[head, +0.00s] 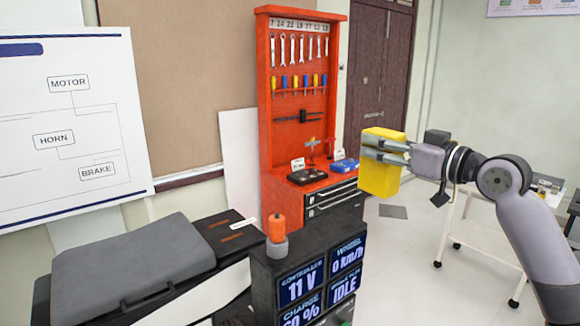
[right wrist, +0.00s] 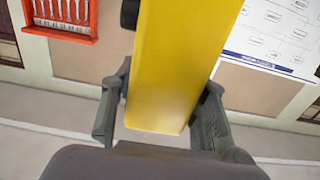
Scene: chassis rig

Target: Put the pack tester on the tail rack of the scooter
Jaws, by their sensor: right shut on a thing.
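My right gripper (head: 374,146) is shut on a yellow box (head: 380,178), which I take to be the pack tester. It is held upright in the air, right of the orange tool cabinet. The right wrist view shows the yellow box (right wrist: 180,60) between the two fingers (right wrist: 160,120), with a dark knob-like part at its left edge. The scooter's grey seat (head: 130,262) is at lower left. A flat black part (head: 222,238) with orange marks lies at the seat's far end; it may be the tail rack. My left gripper is not in view.
A dark display panel (head: 300,262) with an orange-topped knob (head: 277,228) stands between the seat and my right arm. The orange tool cabinet (head: 266,120) stands behind, with small items on its top. A white wheeled cart (head: 480,235) is at the right. The floor between is mostly clear.

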